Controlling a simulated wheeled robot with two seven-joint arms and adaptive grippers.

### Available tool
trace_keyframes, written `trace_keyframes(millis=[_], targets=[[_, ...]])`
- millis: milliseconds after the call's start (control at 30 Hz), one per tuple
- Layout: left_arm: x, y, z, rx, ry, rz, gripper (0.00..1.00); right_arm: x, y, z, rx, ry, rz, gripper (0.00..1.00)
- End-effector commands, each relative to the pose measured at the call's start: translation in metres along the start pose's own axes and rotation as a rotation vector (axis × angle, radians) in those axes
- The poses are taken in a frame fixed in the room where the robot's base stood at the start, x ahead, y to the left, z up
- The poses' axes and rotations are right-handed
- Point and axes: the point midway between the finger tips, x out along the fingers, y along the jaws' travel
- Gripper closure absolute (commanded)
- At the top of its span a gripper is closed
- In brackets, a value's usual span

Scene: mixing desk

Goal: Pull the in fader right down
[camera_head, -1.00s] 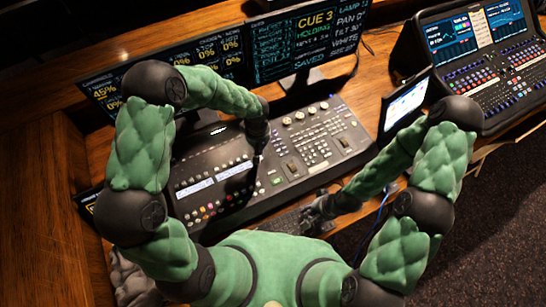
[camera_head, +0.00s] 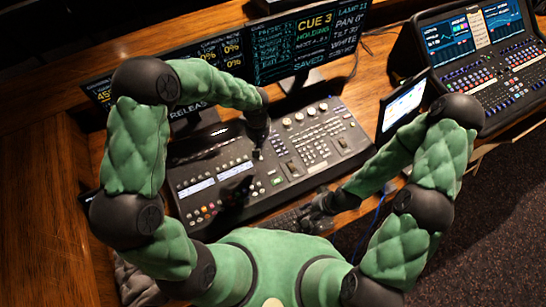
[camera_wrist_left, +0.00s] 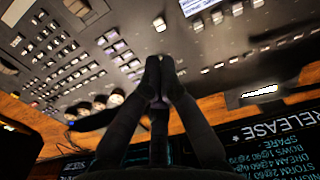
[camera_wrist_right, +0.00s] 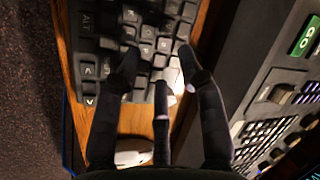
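The mixing console (camera_head: 205,165) lies on the wooden desk, with rows of keys, small displays and fader caps. No label is legible enough to tell which is the in fader. In the left wrist view a pale cap (camera_wrist_left: 160,24) sits just beyond my left fingertips, among several similar caps. My left gripper (camera_head: 257,150) is over the console's middle, pointing down. In the left wrist view its fingertips (camera_wrist_left: 160,66) are together, and I see nothing between them. My right gripper (camera_head: 318,210) is open and empty over the black keyboard (camera_wrist_right: 150,35).
Monitors (camera_head: 310,40) stand behind the console. A tablet-like screen (camera_head: 403,105) stands at its right, and a second console (camera_head: 485,60) is further right. A white mouse (camera_wrist_right: 133,150) lies near my right gripper.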

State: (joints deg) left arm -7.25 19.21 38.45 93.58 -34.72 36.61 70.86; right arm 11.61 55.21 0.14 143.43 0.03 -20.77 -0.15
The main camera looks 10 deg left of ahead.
Motion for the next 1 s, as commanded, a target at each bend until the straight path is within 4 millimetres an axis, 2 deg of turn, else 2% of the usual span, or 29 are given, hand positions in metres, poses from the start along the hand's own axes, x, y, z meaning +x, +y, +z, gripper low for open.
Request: trace_keyframes(millis=[167,1000], targets=[[-0.001,-0.003,0.008,0.003,0.0,0.0,1.0,0.003,0.001,0.0,0.0,0.0,0.0,0.6],[-0.017,-0.039,0.106,0.003,0.001,0.001,1.0,0.026,0.009,0.0,0.002,-0.003,0.0,0.6]])
